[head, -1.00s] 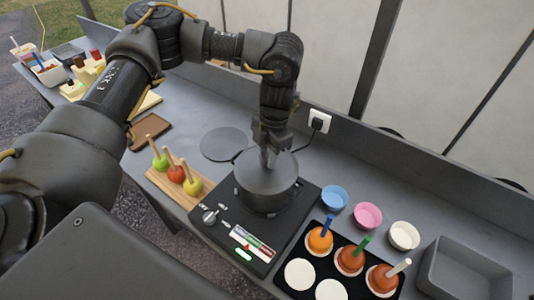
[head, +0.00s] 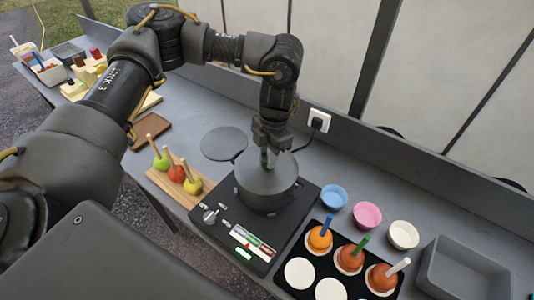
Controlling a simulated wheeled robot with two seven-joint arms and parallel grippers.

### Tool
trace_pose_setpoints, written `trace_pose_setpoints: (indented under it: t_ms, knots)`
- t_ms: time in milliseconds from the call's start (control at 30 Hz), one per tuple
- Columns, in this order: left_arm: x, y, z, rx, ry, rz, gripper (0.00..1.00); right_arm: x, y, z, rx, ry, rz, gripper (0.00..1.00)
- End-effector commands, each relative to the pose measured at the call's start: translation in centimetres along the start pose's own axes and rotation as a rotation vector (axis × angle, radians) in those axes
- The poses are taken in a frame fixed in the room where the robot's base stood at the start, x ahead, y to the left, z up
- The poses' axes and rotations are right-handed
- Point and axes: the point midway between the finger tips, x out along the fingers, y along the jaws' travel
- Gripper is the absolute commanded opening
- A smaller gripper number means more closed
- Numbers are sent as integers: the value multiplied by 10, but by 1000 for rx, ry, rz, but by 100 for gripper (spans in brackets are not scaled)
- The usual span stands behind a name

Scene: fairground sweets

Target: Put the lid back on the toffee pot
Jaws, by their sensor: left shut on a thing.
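The dark grey toffee pot (head: 262,198) stands on a black hot plate (head: 226,215) with a knob and a lit green display. The dark lid (head: 268,176) lies over the top of the pot and looks level. My left gripper (head: 267,160) points down over the lid's middle and is shut on its knob, which is mostly hidden by the fingers. I cannot tell from this angle whether the lid touches the rim all round. My right gripper is not in view.
A wooden board (head: 168,186) with several apples on sticks is left of the pot. A dark round mat (head: 225,143) lies behind. To the right are a tray of dipped apples (head: 311,257), blue (head: 334,197), pink (head: 367,214) and white (head: 404,234) cups, and an empty grey bin (head: 462,270).

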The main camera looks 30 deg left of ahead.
Motion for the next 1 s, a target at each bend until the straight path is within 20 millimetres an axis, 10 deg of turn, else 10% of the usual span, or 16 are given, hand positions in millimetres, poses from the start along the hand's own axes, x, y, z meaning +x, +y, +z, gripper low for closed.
trace_pose_setpoints:
  t_ms: [267,300,467,1000]
  knots:
    - [0,0,0,0,-1,0,1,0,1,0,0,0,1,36]
    - [0,0,0,0,0,0,29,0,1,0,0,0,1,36]
    - [0,0,0,0,0,0,50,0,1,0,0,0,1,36]
    - [0,0,0,0,0,0,75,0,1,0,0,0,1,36]
